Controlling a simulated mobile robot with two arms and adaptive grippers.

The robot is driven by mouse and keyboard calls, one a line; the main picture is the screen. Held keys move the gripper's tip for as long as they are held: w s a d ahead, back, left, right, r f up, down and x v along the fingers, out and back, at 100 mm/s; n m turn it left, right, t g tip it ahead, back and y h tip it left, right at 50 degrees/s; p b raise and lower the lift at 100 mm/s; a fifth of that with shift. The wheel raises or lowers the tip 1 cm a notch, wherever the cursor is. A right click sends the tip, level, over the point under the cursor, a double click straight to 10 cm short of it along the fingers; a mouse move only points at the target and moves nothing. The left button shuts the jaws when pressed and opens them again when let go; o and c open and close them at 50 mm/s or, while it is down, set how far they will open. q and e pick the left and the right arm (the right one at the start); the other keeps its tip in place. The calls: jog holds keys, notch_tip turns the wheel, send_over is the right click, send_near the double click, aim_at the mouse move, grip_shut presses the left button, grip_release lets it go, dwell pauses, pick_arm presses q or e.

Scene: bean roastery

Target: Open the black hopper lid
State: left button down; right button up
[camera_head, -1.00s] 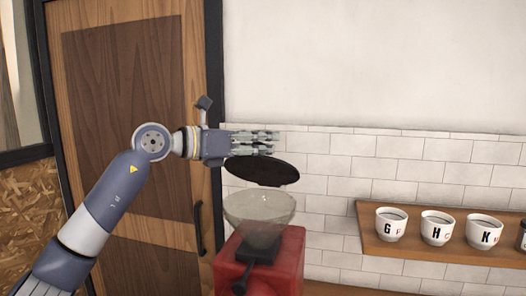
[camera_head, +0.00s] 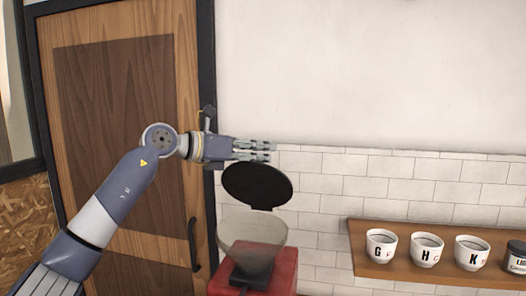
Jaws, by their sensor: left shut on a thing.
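The black hopper lid (camera_head: 257,186) is a round dark disc, tilted steeply upward with its broad face toward me. Its lower edge sits near the back rim of the clear, funnel-shaped hopper (camera_head: 252,232), whose mouth is uncovered at the front. The hopper stands on a red grinder (camera_head: 283,275). My left gripper (camera_head: 262,150) is at the lid's upper edge, its fingers pointing right, shut on the lid. The exact contact between fingers and lid is hard to make out. My right gripper is out of view.
A wooden shelf (camera_head: 430,273) at right holds lettered white cups (camera_head: 426,249) and a dark jar (camera_head: 515,257) at the picture's edge. A wooden door (camera_head: 150,235) with a dark handle (camera_head: 194,245) stands behind my left arm. The white wall above the shelf is clear.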

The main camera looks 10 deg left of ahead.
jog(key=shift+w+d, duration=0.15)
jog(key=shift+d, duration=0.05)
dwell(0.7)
